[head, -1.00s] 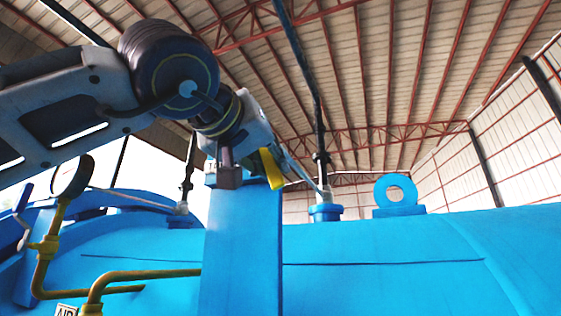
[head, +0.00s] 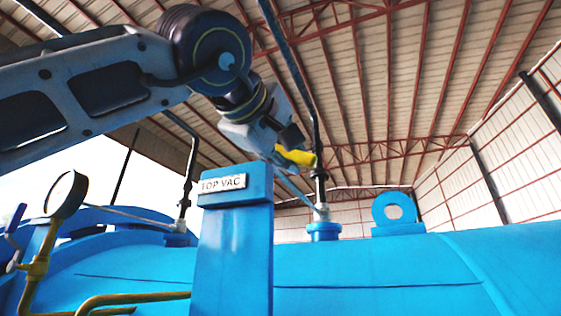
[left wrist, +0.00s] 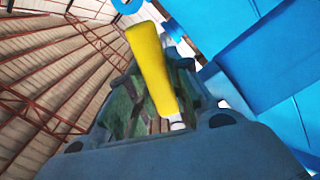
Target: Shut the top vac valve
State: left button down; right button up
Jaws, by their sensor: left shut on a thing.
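A yellow valve handle (head: 296,157) shows at the tip of my left gripper (head: 285,145) in the head view, just right of the top of a blue post. The post carries a white "TOP VAC" label (head: 222,184). In the left wrist view the handle (left wrist: 152,68) is a long yellow lever that runs up out of my left gripper (left wrist: 165,118). The gripper is shut on the handle. The valve body behind the gripper is mostly hidden. My right gripper is in neither view.
The blue autoclave vessel (head: 380,270) fills the lower part of the head view. A lifting eye (head: 397,212) and a pipe flange (head: 323,230) stand on its top. A pressure gauge (head: 66,195) and brass piping are at the left. The air above the vessel is open.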

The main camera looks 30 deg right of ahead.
pick_arm(q)
jog(key=n, duration=0.1)
jog(key=r+n, duration=0.2)
jog(key=shift+s+d+r+p, duration=0.25)
jog(key=shift+s+p, duration=0.1)
jog(key=shift+p, duration=0.05)
jog(key=shift+s+d+r+n, duration=0.1)
jog(key=shift+r+n, duration=0.4)
jog(key=shift+n, duration=0.2)
jog(key=shift+r+n, duration=0.3)
jog(key=shift+n, duration=0.2)
jog(key=shift+r+p, duration=0.15)
jog(key=shift+p, duration=0.15)
jog(key=shift+r+n, duration=0.1)
jog(key=shift+n, duration=0.2)
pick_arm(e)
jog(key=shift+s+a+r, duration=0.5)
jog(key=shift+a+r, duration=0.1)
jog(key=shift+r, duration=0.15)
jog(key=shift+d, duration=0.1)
pick_arm(q)
jog(key=c, duration=1.3)
grip_release()
